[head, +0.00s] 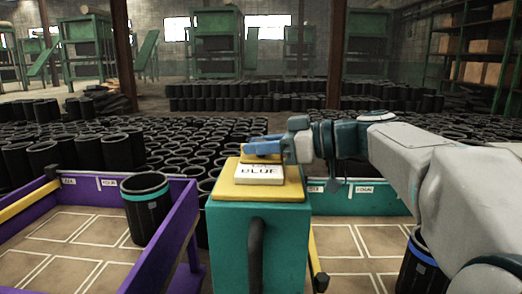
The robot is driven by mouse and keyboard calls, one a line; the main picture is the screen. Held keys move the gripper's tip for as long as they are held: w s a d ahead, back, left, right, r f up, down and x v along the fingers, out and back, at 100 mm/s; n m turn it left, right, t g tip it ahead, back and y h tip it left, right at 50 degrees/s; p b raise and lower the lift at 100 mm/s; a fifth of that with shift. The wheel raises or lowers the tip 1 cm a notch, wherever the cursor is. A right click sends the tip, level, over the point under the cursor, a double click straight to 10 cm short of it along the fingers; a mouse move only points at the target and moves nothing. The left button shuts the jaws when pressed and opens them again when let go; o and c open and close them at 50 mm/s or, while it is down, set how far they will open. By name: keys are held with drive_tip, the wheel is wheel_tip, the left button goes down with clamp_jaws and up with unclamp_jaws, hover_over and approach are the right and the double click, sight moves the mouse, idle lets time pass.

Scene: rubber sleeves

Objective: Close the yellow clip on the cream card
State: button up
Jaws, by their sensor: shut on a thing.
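The cream card (262,184) lies on the yellow top (225,192) of a teal stand (232,245). It carries dark lettering, of which "BLUE" is readable, and a line above it is partly covered. The yellow clip (262,158) shows as a small yellow strip at the card's far edge. My gripper (262,147), with blue fingers, reaches in from the right and is shut at the clip, over the far edge of the card. The fingers hide part of the clip, so I cannot tell whether it is fully closed.
A purple-walled bin (165,245) at left holds a black sleeve with a teal band (146,208). A green-walled bin (376,200) is at right, with a blue-banded sleeve (420,262). A dark handle (256,255) is on the stand's front. Many black sleeves stand behind.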

drive_tip(key=o, duration=1)
drive_tip(key=p+v, duration=0.3)
drive_tip(key=v, duration=1)
drive_tip(key=shift+s+d, duration=0.2)
drive_tip(key=shift+d, duration=0.2)
